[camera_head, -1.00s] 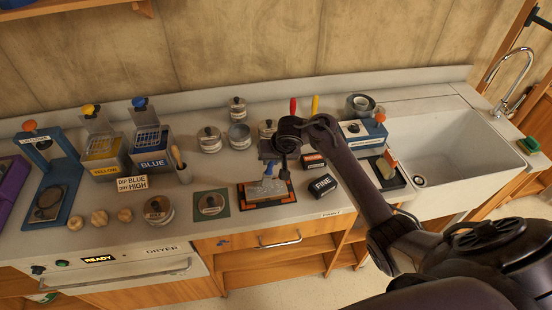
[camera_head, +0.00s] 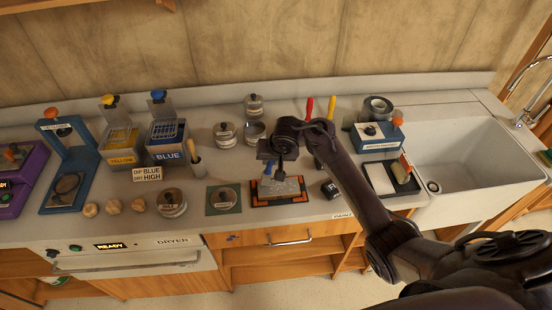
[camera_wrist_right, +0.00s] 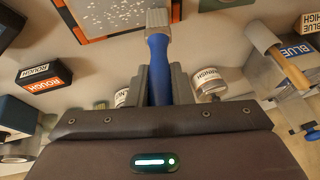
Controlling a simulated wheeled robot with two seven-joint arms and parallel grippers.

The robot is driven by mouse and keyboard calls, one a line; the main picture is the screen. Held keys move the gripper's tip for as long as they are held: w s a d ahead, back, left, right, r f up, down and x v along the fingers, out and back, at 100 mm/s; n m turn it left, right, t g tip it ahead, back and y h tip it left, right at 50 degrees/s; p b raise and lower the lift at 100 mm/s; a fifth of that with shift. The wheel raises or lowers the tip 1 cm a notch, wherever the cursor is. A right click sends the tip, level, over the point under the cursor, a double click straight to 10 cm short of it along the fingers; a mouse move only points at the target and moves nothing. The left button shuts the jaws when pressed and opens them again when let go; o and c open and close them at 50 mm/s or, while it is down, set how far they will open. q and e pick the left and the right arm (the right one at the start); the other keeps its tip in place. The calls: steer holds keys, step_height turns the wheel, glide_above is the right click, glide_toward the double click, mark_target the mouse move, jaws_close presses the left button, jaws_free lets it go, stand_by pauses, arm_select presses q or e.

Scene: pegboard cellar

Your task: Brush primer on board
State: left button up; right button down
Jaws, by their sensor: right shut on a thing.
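My right gripper (camera_head: 273,166) is shut on the blue handle of a brush (camera_wrist_right: 157,62), and the brush points away from the jaws in the right wrist view. The brush also shows in the head view (camera_head: 268,172), over the left part of the board. The board (camera_head: 287,188) lies flat in a black and orange frame (camera_head: 303,197) near the counter's front edge. In the wrist view the board (camera_wrist_right: 112,10) is grey with scattered white specks. My left gripper is out of view.
A dark sanding block (camera_head: 330,189) lies right of the board. My arm crosses before the tray (camera_head: 408,187) and sink (camera_head: 470,165).

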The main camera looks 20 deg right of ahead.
steer(key=shift+w+a+f, duration=0.1)
steer(key=shift+w+a, duration=0.05)
steer(key=shift+a, duration=0.65)
steer(key=s+d, duration=0.3)
steer(key=d, duration=1)
steer(key=shift+s, duration=0.25)
stand_by(1.1)
steer(key=shift+a+r, duration=0.1)
steer(key=shift+r, duration=0.3)
step_height(320, 180, up, 7)
stand_by(0.6)
stand_by(0.5)
